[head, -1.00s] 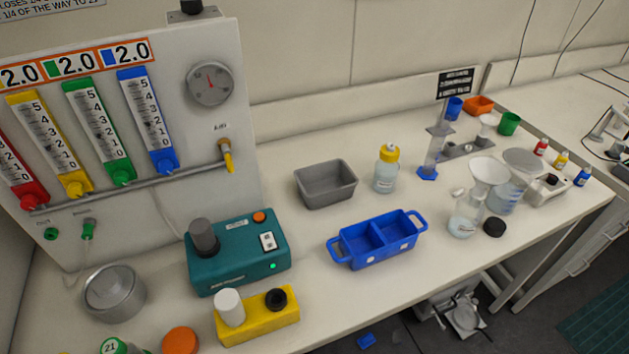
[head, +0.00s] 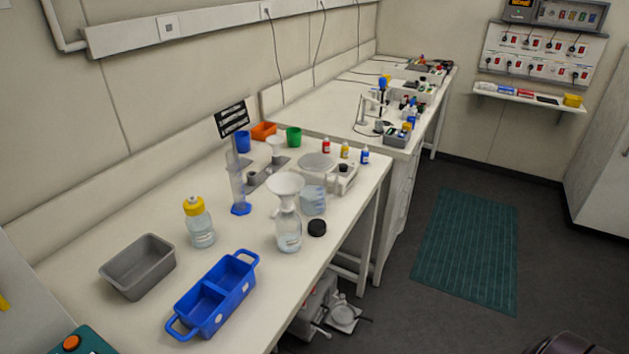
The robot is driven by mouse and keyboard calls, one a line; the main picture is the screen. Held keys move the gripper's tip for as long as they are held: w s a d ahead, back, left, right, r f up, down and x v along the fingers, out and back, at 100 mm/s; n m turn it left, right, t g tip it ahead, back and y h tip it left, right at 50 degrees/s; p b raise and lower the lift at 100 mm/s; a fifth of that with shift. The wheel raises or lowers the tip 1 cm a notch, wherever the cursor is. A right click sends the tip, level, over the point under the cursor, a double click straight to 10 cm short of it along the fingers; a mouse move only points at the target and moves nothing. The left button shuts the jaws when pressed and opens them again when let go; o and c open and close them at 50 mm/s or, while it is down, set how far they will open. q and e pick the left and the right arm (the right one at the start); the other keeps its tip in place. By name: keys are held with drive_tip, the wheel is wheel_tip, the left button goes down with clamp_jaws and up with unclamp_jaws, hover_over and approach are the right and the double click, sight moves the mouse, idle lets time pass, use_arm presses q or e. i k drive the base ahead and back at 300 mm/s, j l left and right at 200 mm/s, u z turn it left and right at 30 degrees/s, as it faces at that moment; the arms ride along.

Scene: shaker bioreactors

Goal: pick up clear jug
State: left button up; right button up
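The clear jug (head: 313,198) stands upright on the white bench near its right end in the head view. It is see-through, wide at the top, with bluish markings on its side. A clear bottle (head: 289,236) with a white funnel (head: 285,187) in its neck stands just in front and to the left, partly overlapping the jug's left side. Neither of my grippers is in view.
A black cap (head: 317,228) lies in front of the jug. A small white device (head: 343,179) is close on its right. A graduated cylinder (head: 238,185), yellow-capped bottle (head: 199,225), blue caddy (head: 212,296) and grey tub (head: 138,267) stand leftward. Floor with a green mat (head: 467,245) is open.

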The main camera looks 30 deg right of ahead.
sight(313, 198)
drive_tip(key=z, duration=1)
